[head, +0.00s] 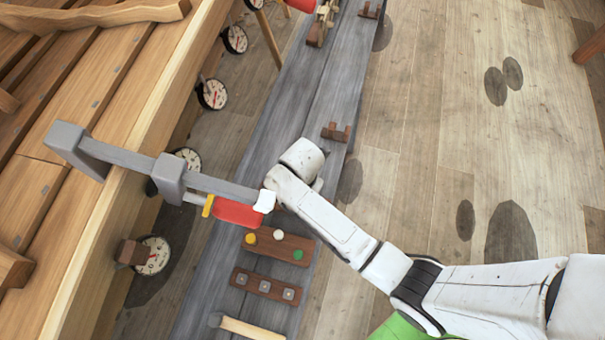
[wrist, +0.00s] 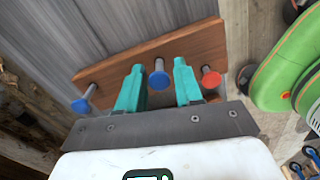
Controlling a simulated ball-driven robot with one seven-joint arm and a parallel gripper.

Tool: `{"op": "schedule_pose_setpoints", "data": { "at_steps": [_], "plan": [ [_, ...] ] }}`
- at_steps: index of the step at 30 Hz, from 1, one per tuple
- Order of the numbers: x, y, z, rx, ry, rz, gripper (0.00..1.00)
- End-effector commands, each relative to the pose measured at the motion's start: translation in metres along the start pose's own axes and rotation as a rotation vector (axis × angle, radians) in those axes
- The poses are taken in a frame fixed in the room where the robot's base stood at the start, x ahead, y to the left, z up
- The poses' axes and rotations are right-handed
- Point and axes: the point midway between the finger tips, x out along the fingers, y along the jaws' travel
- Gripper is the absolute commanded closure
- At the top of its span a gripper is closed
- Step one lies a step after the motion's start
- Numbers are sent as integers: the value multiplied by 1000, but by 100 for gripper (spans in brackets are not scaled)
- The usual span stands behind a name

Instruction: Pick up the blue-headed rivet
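In the wrist view a brown wooden block (wrist: 112,72) holds upright grey-shanked rivets. One blue-headed rivet (wrist: 160,80) stands in the middle, a second blue-headed rivet (wrist: 81,105) at the left end, and a red-headed rivet (wrist: 211,79) toward the right end. My gripper (wrist: 158,68) is open. Its two teal fingers are over the block, either side of the middle blue-headed rivet, with a visible gap on each side. In the head view my arm hides the gripper, and I cannot make out these blue heads there.
On the grey bench (head: 295,100) sit a block with yellow, white and green heads (head: 285,246), a block with grey square pieces (head: 265,286) and a hammer (head: 245,326). A grey clamp (head: 130,158) with a red handle (head: 237,214) reaches from the wooden hull beside my arm.

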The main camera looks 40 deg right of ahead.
Motion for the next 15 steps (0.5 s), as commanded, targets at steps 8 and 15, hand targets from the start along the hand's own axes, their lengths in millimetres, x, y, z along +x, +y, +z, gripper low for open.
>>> {"op": "schedule_pose_setpoints", "data": {
  "at_steps": [8, 15],
  "plan": [
    [0, 0, 0, 0, 0, 0, 92],
    [0, 0, 0, 0, 0, 0, 100]
  ]
}}
